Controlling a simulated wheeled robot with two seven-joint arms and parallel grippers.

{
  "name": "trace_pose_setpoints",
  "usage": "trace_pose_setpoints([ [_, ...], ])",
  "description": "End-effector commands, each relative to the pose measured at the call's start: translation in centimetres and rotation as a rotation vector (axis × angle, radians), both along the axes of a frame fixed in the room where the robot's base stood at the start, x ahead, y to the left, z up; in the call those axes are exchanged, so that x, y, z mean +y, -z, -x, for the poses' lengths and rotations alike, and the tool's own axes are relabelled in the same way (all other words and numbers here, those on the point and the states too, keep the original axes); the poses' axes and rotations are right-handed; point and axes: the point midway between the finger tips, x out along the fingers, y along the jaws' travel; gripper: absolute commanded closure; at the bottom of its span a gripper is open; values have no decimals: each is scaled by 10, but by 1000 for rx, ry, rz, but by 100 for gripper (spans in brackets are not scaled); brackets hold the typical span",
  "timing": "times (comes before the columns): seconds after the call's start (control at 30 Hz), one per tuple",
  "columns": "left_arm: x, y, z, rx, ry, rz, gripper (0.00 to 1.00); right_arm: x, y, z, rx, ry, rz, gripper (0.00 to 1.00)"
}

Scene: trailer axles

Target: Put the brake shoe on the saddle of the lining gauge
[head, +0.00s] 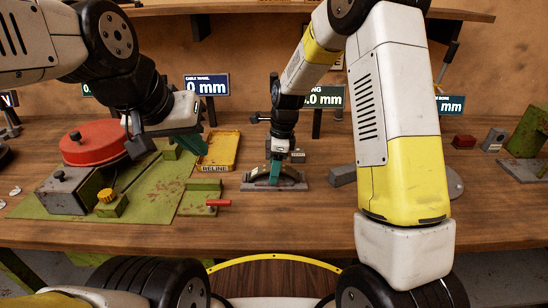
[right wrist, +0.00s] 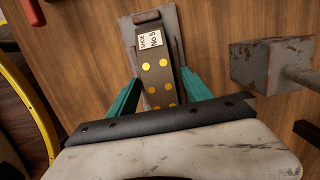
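The brake shoe (right wrist: 158,70), a dark curved piece with yellow-orange rivets and a "SHOE No 5" label, lies along the grey lining gauge (right wrist: 128,28) in the right wrist view. In the head view the shoe (head: 262,172) is over the gauge's flat base (head: 300,186), apparently on its saddle; the contact is hidden. My right gripper (right wrist: 160,75) has its teal fingers on both sides of the shoe, very close to it; whether they press on it is unclear. My left gripper (head: 190,143) hangs above the green plate by the red drum, with no object visible in it.
A red drum (head: 100,142) and grey block (head: 68,190) stand on a green plate (head: 150,190) at left. A yellow tray (head: 220,152) lies behind. A grey block with a rod (right wrist: 262,68) is close right of the gauge. The bench front centre is clear.

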Motion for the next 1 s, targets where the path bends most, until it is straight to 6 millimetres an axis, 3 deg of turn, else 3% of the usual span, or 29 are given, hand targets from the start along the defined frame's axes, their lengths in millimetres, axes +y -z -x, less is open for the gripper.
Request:
trace_pose_setpoints([
  [0.27,0,0,0,0,0,0,100,-1,-12,-1,-2,0,0,42],
  [0.7,0,0,0,0,0,0,100,-14,-99,-1,-3,0,-1,42],
  [1.0,0,0,0,0,0,0,100,-23,-130,5,-20,-36,-6,42],
])
